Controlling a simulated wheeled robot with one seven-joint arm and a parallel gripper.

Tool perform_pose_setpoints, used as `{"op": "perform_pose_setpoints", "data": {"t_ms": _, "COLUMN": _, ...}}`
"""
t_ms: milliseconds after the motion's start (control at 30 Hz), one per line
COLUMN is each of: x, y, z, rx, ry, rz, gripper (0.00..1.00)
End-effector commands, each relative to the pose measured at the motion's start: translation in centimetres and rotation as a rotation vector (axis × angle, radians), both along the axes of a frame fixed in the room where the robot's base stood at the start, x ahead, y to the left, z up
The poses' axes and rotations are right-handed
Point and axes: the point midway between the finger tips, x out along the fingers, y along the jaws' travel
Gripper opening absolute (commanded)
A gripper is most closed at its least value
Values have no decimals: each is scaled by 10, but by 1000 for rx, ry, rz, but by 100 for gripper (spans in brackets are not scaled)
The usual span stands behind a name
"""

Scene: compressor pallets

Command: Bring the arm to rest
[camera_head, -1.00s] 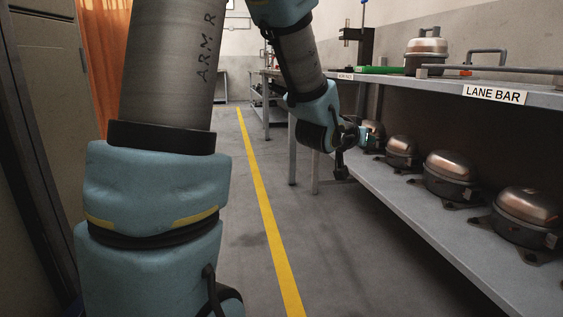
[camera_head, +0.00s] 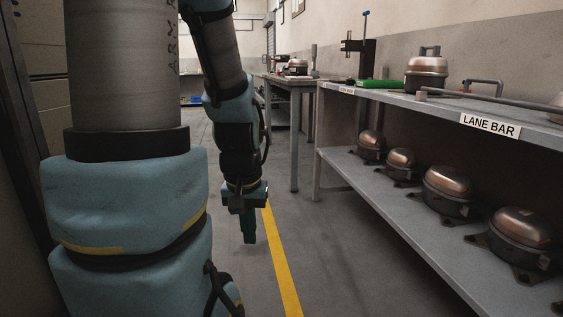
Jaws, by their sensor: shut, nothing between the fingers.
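My arm shows at the left of the head view, with its blue and grey links close to the camera. My gripper (camera_head: 249,238) hangs from the end of the arm, pointing down over the floor near the yellow line. Its fingers are together and hold nothing. It is clear of the shelving, well to the left of the lower shelf's edge.
A bench with an upper shelf (camera_head: 390,101) and a lower shelf (camera_head: 400,218) runs along the right. Several compressors (camera_head: 447,192) stand on the lower shelf, and one (camera_head: 427,74) stands on top. A table (camera_head: 297,84) is behind. The floor (camera_head: 340,262) around the yellow line (camera_head: 282,265) is clear.

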Motion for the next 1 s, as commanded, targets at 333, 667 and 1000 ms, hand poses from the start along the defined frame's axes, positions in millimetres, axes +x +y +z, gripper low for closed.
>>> {"op": "perform_pose_setpoints", "data": {"t_ms": 333, "x": 0, "y": 0, "z": 124, "rx": 0, "ry": -1, "rz": -1, "gripper": 0}}
{"op": "perform_pose_setpoints", "data": {"t_ms": 667, "x": 1, "y": 0, "z": 228, "rx": 0, "ry": -2, "rz": -1, "gripper": 0}}
{"op": "perform_pose_setpoints", "data": {"t_ms": 1000, "x": 1, "y": 0, "z": 308, "rx": 0, "ry": -2, "rz": -1, "gripper": 0}}
